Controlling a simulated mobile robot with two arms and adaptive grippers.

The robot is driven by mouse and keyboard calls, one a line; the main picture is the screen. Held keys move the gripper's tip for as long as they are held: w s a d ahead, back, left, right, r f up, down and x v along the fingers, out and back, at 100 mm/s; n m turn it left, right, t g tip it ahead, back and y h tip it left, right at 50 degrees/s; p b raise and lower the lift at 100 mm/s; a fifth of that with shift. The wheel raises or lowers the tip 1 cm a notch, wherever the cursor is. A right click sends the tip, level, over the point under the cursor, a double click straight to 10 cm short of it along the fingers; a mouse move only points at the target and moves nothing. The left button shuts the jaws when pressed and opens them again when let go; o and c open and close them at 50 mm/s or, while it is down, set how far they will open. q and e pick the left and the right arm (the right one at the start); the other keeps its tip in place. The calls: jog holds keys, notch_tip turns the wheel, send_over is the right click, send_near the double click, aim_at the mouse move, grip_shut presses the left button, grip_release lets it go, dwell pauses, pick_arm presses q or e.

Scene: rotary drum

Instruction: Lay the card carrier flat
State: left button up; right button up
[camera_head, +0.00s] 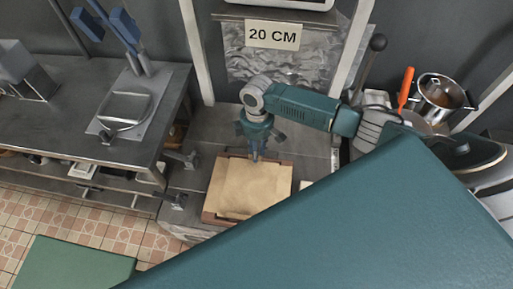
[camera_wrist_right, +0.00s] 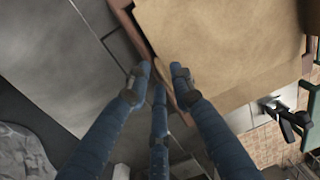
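A tan, paper-like sheet (camera_head: 248,187) lies on a reddish-brown tray or frame (camera_head: 206,213) in the middle of the head view; I take these to be the card carrier, but cannot tell which part is meant. The sheet looks nearly flat. My right gripper (camera_head: 255,156) points down at the tray's far edge. The tips are close to the edge of the tray (camera_wrist_right: 172,88) and the sheet (camera_wrist_right: 225,45); contact is unclear. My left gripper is out of view.
A "20 CM" sign (camera_head: 273,35) hangs behind over crumpled foil-like material. A pot (camera_head: 440,95) and an orange-handled tool (camera_head: 406,86) are at right. Black clamp-like parts (camera_head: 175,200) sit left of the tray.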

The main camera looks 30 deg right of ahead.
jog(key=shift+r, duration=0.1)
notch_tip(320, 180, up, 12)
jog(key=shift+w+d, duration=0.25)
jog(key=shift+w, duration=0.05)
dwell(0.3)
dwell(0.5)
